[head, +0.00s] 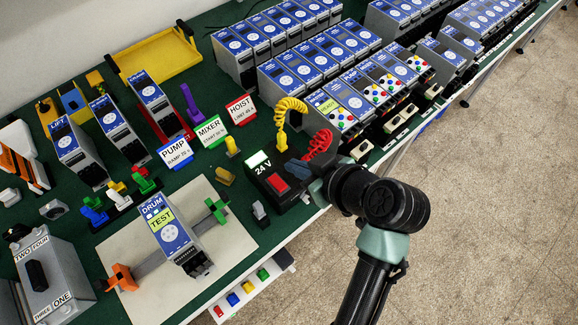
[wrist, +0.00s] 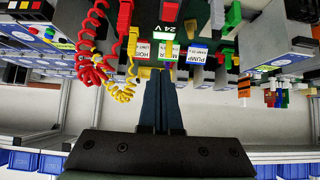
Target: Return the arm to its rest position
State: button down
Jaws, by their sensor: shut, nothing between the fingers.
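My arm (head: 372,275) rises from the bottom of the head view and bends at a black joint toward the bench. My gripper (head: 298,169) is over the bench's front edge, beside the 24 V box (head: 258,160) and the red coiled cord (head: 318,145). In the wrist view, which looks upside down, my gripper (wrist: 160,75) has its two dark fingers together with nothing between them. The red coil (wrist: 92,60) and yellow coil (wrist: 122,92) hang left of the fingers there. Whether the fingers touch the box is hard to tell.
The green bench (head: 235,190) is crowded with rows of grey-blue units (head: 330,55). A DRUM TEST unit (head: 168,235) stands on a pale board (head: 120,245). PUMP (head: 175,152), MIXER (head: 211,131) and HOIST (head: 241,109) signs stand nearby. Open floor (head: 490,200) lies right.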

jog(key=shift+v, duration=0.85)
jog(key=shift+r, duration=0.1)
